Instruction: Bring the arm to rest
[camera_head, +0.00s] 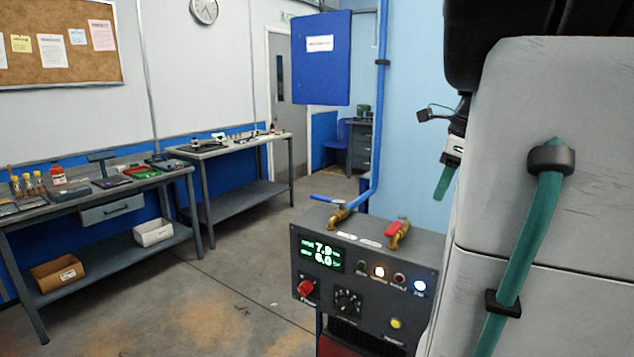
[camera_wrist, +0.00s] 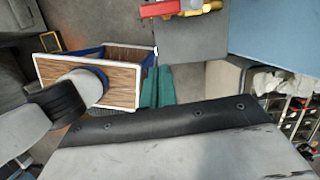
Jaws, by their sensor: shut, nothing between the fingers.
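My gripper (camera_head: 445,182) shows in the head view as a dark wrist part with a short green finger pointing down, partly hidden behind the large pale part of my arm at the right. In the wrist view, the two green fingers of my gripper (camera_wrist: 158,87) lie close together beyond the dark edge of my own body. They are shut with nothing held. My gripper hangs above and right of a grey control box (camera_head: 345,310) with a lit display, apart from it as seen in the head view.
Two grey benches, a near one (camera_head: 85,212) and a far one (camera_head: 235,150), stand along the left wall with small items on them. A blue pipe (camera_head: 381,100) rises behind the control box. Open floor (camera_head: 220,275) lies between. The wrist view shows a wood-patterned box (camera_wrist: 125,62).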

